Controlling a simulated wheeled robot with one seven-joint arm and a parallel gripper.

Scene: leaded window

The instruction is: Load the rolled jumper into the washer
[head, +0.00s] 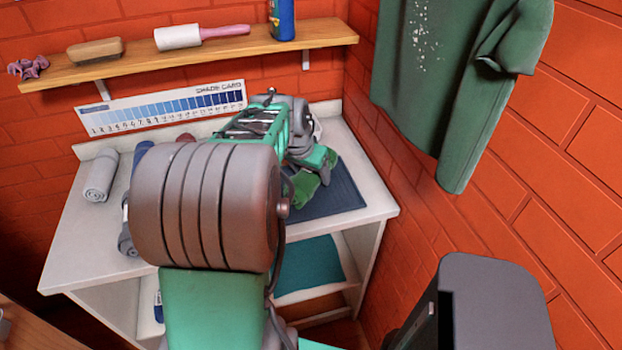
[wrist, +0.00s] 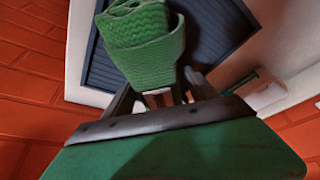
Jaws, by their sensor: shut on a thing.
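A green knitted roll, the rolled jumper (head: 302,190), is at the dark ribbed mat on the worktop. It also shows in the wrist view (wrist: 145,40), with its spiral end and ribbed knit towards the top. My gripper (wrist: 160,92) is shut on it, with one finger on either side of its lower part. In the head view my own arm covers most of the gripper. I cannot tell whether the roll touches the mat or hangs just above it. I do not see a washer in either view.
The dark mat (head: 338,196) lies on the pale worktop (head: 85,225). A grey roll (head: 101,178) lies at its left. A wooden shelf (head: 225,46) with several items hangs above. A green shirt (head: 440,90) hangs on the right brick wall. A teal cloth (head: 308,264) lies below the worktop.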

